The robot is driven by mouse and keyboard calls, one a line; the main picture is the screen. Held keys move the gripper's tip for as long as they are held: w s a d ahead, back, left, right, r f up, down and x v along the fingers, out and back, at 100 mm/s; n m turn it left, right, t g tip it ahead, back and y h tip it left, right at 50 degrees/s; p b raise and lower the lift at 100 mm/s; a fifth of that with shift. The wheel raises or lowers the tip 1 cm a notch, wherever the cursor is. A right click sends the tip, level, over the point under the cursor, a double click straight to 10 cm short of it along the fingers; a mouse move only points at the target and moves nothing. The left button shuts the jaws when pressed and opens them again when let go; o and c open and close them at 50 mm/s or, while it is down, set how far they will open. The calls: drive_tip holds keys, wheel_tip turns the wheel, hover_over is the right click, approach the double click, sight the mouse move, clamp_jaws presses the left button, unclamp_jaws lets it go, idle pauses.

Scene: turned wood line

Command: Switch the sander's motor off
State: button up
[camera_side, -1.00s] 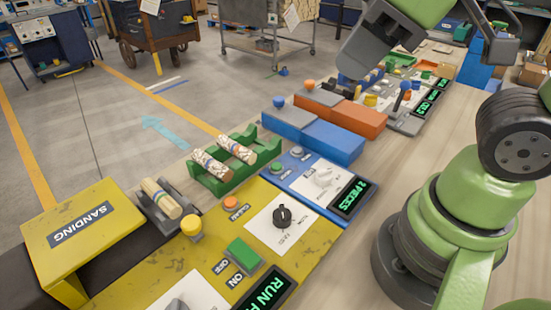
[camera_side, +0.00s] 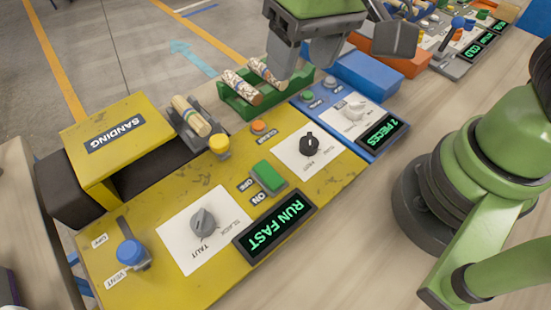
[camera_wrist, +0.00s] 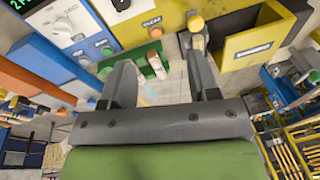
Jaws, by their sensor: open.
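The sander is a yellow machine with a "SANDING" hood (camera_side: 118,135) and a sloping panel (camera_side: 150,280). Its green rocker switch (camera_side: 267,177) sits between the OFF and ON labels; I cannot tell which side is pressed. The sander's display (camera_side: 275,225) reads "RUN FAST". My gripper (camera_wrist: 160,80) is open and empty, its two grey fingers apart in the wrist view. In the side view it hangs by the green cradle, behind and above the switch and away from it. The wrist view shows the hood (camera_wrist: 240,45) and the orange CLEAR button (camera_wrist: 155,31), not the green switch.
Near the switch are a black knob (camera_side: 309,145), a yellow knob (camera_side: 219,145), a grey slack/taut knob (camera_side: 203,222) and a blue-topped vent lever (camera_side: 131,252). A green cradle (camera_side: 240,108) holds patterned wood pieces. A blue machine (camera_side: 375,150) adjoins on the right.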

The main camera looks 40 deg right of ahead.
drive_tip(key=n+g+h, duration=0.1)
drive_tip(key=g, duration=0.1)
approach(275, 181)
wheel_tip(275, 181, down, 9)
drive_tip(key=shift+s+a+r, duration=0.15)
